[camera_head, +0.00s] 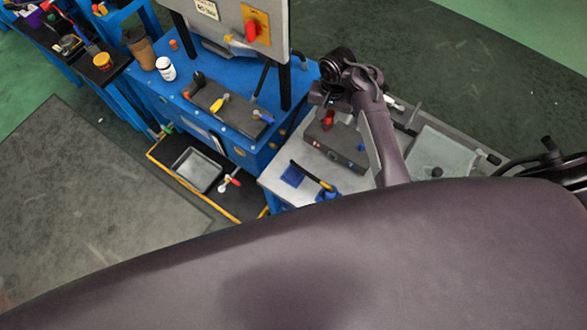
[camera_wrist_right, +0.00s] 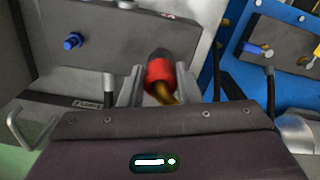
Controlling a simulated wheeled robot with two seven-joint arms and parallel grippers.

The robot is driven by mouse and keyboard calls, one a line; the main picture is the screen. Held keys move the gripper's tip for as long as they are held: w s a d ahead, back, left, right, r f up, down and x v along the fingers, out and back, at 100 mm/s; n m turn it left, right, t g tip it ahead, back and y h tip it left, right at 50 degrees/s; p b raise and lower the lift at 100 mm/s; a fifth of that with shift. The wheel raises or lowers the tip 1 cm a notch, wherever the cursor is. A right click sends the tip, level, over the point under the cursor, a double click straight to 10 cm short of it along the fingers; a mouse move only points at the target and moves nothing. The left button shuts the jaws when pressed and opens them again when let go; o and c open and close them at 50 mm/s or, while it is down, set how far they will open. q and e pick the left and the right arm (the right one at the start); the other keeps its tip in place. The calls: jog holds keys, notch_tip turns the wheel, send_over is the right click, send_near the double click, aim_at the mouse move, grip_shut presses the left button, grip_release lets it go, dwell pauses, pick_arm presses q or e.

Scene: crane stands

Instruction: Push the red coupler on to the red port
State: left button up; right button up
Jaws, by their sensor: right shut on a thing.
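The red coupler (camera_wrist_right: 160,72) has a dark far end and a yellow-brown hose (camera_wrist_right: 164,95) at its near end. My right gripper (camera_wrist_right: 158,84) is shut on it, one finger on each side. In the head view the right gripper (camera_head: 326,103) is over the grey port block (camera_head: 335,142), and the red coupler (camera_head: 328,119) shows just below it. The port block (camera_wrist_right: 110,38) fills the upper left of the wrist view, with a blue port (camera_wrist_right: 72,41) on its face. I cannot make out the red port clearly, or whether the coupler touches the block. My left gripper is not in view.
The block stands on a light metal table (camera_head: 290,170) with a blue coupler (camera_head: 327,194) on a hose near its front edge. A blue bench (camera_head: 245,155) with a second grey block (camera_head: 230,108) stands to the left.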

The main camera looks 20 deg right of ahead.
jog(key=shift+f, duration=0.6)
jog(key=o, duration=1.2)
jog(key=shift+r, duration=0.1)
notch_tip(320, 180, up, 3)
jog(key=p, duration=0.3)
jog(key=shift+r, duration=0.95)
